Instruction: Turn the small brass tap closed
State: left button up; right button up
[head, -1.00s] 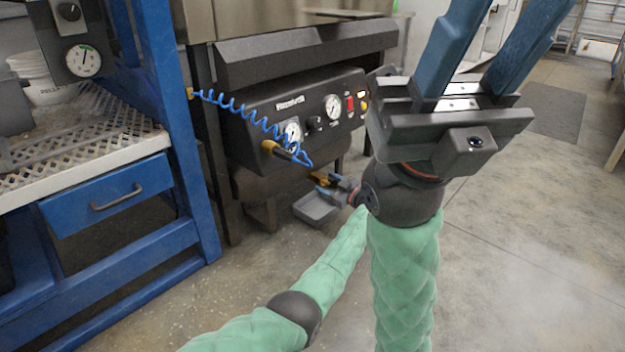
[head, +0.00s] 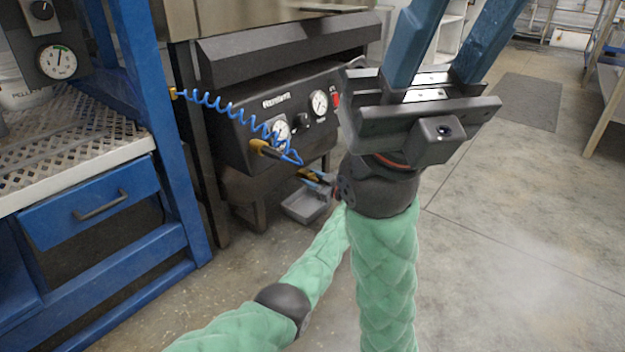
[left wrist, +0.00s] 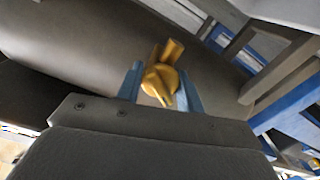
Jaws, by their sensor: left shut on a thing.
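The small brass tap (left wrist: 160,82) sits between the two blue fingers of my left gripper (left wrist: 161,88) in the left wrist view. The fingers are shut on it, one on each side. Its handle angle is hard to judge. In the head view the tap (head: 311,175) is a small yellow spot below the black panel, with my left gripper (head: 322,180) at it. My right arm hides part of my left wrist there. My right gripper (head: 450,45) is raised in front, its blue fingers apart and empty where visible; their tips are cut off by the top edge.
A grey tray (head: 303,206) is below the tap. A black gauge panel (head: 235,122) with a coiled blue hose (head: 235,110) is behind. A blue bench with a drawer (head: 92,202) is at the left. Open floor (head: 520,220) lies to the right.

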pick_arm(q)
jog(key=m, duration=0.5)
jog(key=shift+m, duration=0.3)
jog(key=o, duration=1)
jog(key=shift+d, duration=0.1)
